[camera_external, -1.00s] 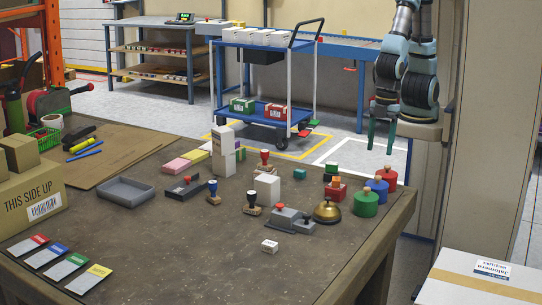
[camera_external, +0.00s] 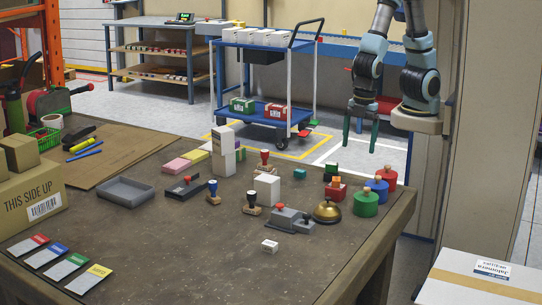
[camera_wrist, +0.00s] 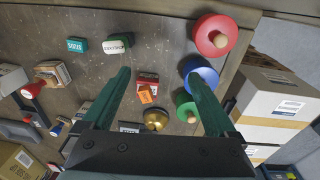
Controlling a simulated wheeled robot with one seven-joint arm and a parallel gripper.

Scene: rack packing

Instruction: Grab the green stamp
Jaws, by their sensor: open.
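My gripper (camera_external: 359,147) is open and empty, raised above the far right end of the table; its two green fingers also show in the wrist view (camera_wrist: 159,74). A small dark green block (camera_external: 331,169), possibly the green stamp, stands near the table's far right part. In the wrist view its lettered white face with a green edge (camera_wrist: 117,43) lies up and left of the left fingertip. A small teal block (camera_external: 300,174) stands left of it, also in the wrist view (camera_wrist: 77,45). A round green piece with a wooden knob (camera_external: 365,204) stands nearer the right edge.
A red block with an orange top (camera_external: 336,192), a blue knobbed piece (camera_external: 378,189), a red knobbed piece (camera_external: 386,176) and a brass bell (camera_external: 327,212) stand close by. White boxes (camera_external: 267,188) and wooden stamps (camera_external: 265,160) are further left. The table's near middle is mostly clear.

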